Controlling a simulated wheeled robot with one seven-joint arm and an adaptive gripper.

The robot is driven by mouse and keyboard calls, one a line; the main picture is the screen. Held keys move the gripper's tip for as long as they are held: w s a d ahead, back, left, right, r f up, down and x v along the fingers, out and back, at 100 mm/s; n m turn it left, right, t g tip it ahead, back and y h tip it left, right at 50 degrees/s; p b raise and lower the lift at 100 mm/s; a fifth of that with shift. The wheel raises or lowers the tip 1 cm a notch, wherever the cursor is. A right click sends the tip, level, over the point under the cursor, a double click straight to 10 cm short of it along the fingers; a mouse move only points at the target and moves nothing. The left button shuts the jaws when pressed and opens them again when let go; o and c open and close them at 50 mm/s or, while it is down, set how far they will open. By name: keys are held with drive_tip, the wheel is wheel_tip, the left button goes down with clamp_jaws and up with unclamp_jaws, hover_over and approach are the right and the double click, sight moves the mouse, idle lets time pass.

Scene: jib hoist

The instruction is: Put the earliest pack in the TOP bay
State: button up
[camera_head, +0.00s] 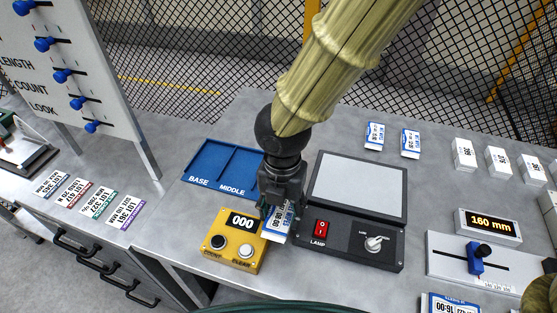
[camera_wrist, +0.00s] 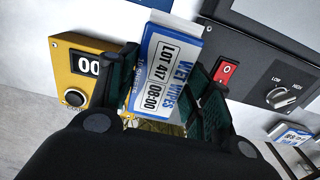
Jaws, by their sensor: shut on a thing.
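My gripper (camera_head: 277,208) is shut on a white and blue wet-wipes pack (camera_head: 277,222), held above the counter between the yellow counter box and the lamp panel. In the wrist view my gripper (camera_wrist: 168,95) has a finger on each side of this pack (camera_wrist: 165,65), whose label reads LOT 417, 08:00. A blue tray (camera_head: 212,142) lies behind and left of my gripper, with bays marked BASE and MIDDLE; its right end is hidden by my arm. Two similar packs, a left one (camera_head: 374,136) and a right one (camera_head: 411,143), lie at the back. Another pack (camera_head: 447,304) is at the front edge.
The yellow counter box (camera_head: 233,240) reads 000. The lamp panel (camera_head: 345,240) has a red switch and a knob. A slide gauge (camera_head: 475,262) and a 160 mm display (camera_head: 488,227) are at right. White tags (camera_head: 498,161) stand behind. Lot cards (camera_head: 98,197) lie at left.

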drive_tip(key=w+p, duration=0.1)
drive_tip(key=w, duration=0.4)
drive_tip(key=w+f+p, duration=0.1)
drive_tip(key=w, duration=0.4)
drive_tip(key=w+p, duration=0.2)
drive_tip(key=w, duration=0.3)
drive_tip(key=shift+w+a+f, duration=0.15)
drive_tip(key=shift+w+a, duration=0.15)
drive_tip(key=shift+a, duration=0.1)
drive_tip(key=shift+w+f+p, duration=0.1)
drive_tip(key=shift+f+p, duration=0.4)
drive_tip(key=shift+f, duration=1.3)
drive_tip(key=shift+f, duration=0.1)
drive_tip(key=o, duration=1.1)
drive_tip(key=shift+c, duration=0.2)
drive_tip(key=shift+o, duration=0.3)
wheel_tip(320, 180, up, 12)
drive_tip(key=b, duration=0.1)
drive_tip(key=shift+b, duration=0.35)
